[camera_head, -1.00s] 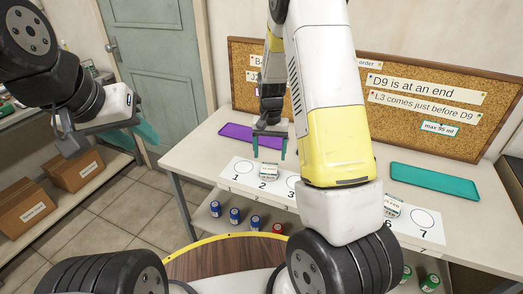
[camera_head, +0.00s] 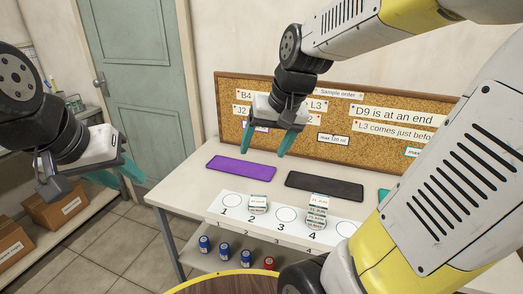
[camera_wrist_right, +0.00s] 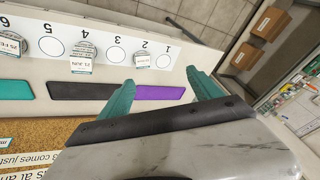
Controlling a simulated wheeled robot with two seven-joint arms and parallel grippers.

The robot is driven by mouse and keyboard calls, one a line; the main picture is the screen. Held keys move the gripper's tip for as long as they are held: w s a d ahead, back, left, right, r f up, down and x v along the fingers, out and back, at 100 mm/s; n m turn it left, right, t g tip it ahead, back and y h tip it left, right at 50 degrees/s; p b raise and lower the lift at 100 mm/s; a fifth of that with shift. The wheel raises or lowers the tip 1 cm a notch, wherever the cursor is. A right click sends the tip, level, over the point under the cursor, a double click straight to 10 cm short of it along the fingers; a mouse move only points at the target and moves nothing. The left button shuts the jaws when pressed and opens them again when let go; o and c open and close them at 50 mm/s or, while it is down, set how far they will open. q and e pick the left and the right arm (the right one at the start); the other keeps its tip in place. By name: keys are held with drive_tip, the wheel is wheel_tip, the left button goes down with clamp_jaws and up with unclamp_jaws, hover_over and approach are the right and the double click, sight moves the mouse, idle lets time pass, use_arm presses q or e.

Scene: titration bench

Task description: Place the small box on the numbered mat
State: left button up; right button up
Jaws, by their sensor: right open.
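The numbered mat (camera_head: 238,215) is a white strip with numbered circles along the bench's front. Circles 1, 3 and 5 are bare. My right gripper (camera_head: 267,142) is open and empty, raised above the bench behind the mat. My left gripper (camera_head: 118,174) hangs at the left, away from the bench; its jaw opening is unclear.
A purple tray (camera_head: 241,168), a black tray (camera_head: 324,186) and a teal tray (camera_wrist_right: 12,89) lie behind the mat. A cork board (camera_head: 340,103) with paper notes stands at the back. Blue cans (camera_head: 223,249) and a red can (camera_head: 269,263) stand below. My right arm hides the mat's right part.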

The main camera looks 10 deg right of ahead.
drive_tip(key=s+r+n+t, duration=0.1)
drive_tip(key=s+r+t, duration=0.1)
drive_tip(key=s, duration=0.7)
drive_tip(key=shift+a+r+n, duration=0.25)
drive_tip(key=shift+r+n, duration=0.05)
